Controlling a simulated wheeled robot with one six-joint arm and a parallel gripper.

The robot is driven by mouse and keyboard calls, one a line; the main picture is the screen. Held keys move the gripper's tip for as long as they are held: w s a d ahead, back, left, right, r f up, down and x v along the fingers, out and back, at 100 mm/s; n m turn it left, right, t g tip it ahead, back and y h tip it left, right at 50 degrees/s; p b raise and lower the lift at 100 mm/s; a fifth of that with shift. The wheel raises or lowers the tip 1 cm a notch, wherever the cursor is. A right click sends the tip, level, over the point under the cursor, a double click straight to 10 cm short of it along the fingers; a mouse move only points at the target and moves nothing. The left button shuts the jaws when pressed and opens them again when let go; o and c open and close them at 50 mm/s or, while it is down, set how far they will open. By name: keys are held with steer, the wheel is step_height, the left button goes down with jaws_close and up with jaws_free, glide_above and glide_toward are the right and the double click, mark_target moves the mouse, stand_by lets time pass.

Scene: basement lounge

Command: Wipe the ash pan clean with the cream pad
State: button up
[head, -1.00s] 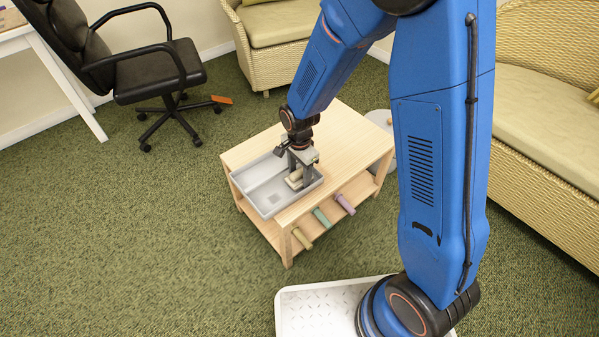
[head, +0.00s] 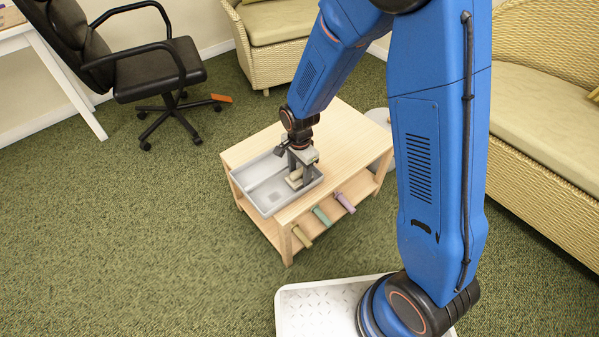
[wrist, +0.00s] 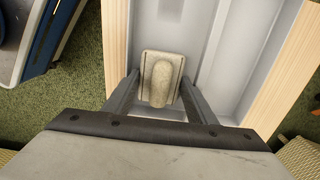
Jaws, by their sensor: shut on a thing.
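The grey ash pan (head: 267,199) is a shallow tray with a raised rim and a ridge dividing it, on the wooden table (head: 340,140). A darker grey square patch shows on its floor in the head view. My gripper (head: 298,180) is over the pan's right part, pointing down. It is shut on the cream pad (wrist: 160,67), a small block with a rounded grip on top. In the wrist view the pad sits between the two fingers, inside the pan (wrist: 235,60). I cannot tell whether its underside touches the floor of the pan.
Three rolled cloths or cylinders, yellow (head: 302,236), teal (head: 322,216) and purple (head: 345,202), lie on the table's lower shelf. A black office chair (head: 160,75) stands at left, wicker seats at right and back. The tabletop beyond the pan is clear.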

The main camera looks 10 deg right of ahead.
mark_target(291, 176)
steer(key=shift+f, duration=0.3)
stand_by(0.4)
